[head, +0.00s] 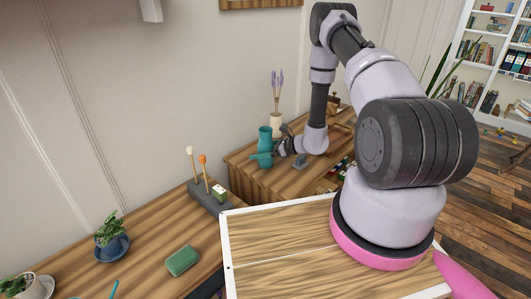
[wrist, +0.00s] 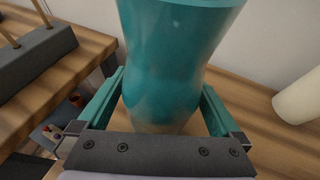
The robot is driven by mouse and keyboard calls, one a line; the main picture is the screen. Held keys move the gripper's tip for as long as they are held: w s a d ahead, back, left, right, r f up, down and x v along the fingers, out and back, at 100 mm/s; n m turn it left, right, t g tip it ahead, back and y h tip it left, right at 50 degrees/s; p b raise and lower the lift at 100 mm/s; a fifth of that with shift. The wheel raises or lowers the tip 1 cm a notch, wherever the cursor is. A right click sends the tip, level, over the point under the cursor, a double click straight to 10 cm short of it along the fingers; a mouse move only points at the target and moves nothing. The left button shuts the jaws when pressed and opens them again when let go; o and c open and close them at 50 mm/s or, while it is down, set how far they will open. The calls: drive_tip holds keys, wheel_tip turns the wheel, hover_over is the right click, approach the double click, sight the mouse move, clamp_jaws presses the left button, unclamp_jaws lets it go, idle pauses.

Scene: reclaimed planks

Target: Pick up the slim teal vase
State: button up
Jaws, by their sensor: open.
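The slim teal vase (head: 264,139) stands upright near the left end of the far wooden table. It fills the upper middle of the wrist view (wrist: 172,45), with its top cut off by the frame edge. My gripper (head: 268,156) is at the vase's body. In the wrist view the open gripper (wrist: 162,82) has one teal finger on each side of the vase. The vase stands between the fingers; I cannot tell whether either finger touches it. The front palm bar hides the vase's lowest part.
A white vase with lavender (head: 276,124) stands just behind. A grey holder with sticks (head: 210,200) is on the nearer table, with a green block (head: 182,260) and a plant in a blue pot (head: 111,247). A gap separates the tables.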

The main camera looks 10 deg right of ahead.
drive_tip(key=shift+w+a+f, duration=0.15)
drive_tip(key=shift+w+a, duration=0.05)
drive_tip(key=shift+a, duration=0.1)
drive_tip(key=c, duration=1.6)
